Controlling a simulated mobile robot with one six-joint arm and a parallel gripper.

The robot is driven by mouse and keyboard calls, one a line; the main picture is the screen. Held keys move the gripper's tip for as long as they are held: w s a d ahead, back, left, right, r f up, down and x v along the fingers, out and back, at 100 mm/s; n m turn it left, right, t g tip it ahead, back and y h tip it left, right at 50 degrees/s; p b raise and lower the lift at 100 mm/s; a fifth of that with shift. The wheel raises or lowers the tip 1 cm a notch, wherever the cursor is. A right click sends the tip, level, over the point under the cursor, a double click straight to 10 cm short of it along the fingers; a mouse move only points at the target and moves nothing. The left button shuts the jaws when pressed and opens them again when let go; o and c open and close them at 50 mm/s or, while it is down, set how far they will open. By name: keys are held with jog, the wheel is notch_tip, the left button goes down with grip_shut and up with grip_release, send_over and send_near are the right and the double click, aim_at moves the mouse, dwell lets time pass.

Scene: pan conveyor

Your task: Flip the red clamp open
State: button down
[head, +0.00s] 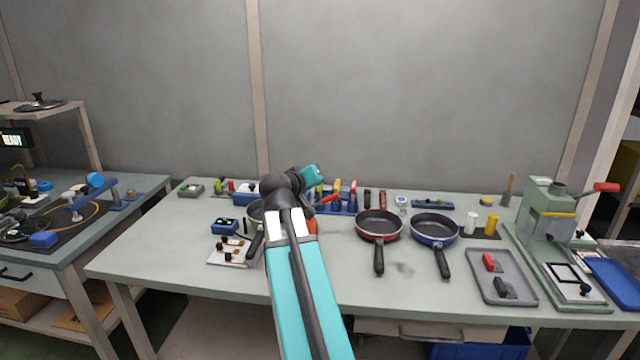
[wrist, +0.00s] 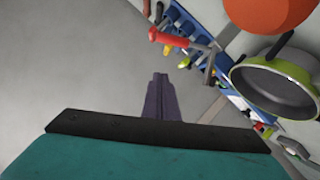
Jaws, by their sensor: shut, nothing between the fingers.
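A red handle (head: 329,198), which looks like the red clamp's lever, shows just right of my wrist in the head view, by a blue rack at the back of the bench. In the wrist view the red handle (wrist: 168,39) joins a grey metal part and lies beyond my fingertips, slightly right. I cannot tell surely whether the clamp is shut. My gripper (wrist: 160,78) is shut and empty, apart from the handle. In the head view my arm hides the fingers and part of the bench.
A green-rimmed pan (wrist: 275,85) and an orange round thing (wrist: 268,10) lie right of my gripper. Two dark pans, one red-rimmed (head: 379,225) and one blue-rimmed (head: 434,230), sit right of my arm. A grey tray (head: 515,298) and a green press (head: 548,215) stand farther right.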

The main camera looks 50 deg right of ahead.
jog(key=v, duration=0.6)
jog(key=shift+s+a+r, duration=0.25)
jog(key=shift+r, duration=0.05)
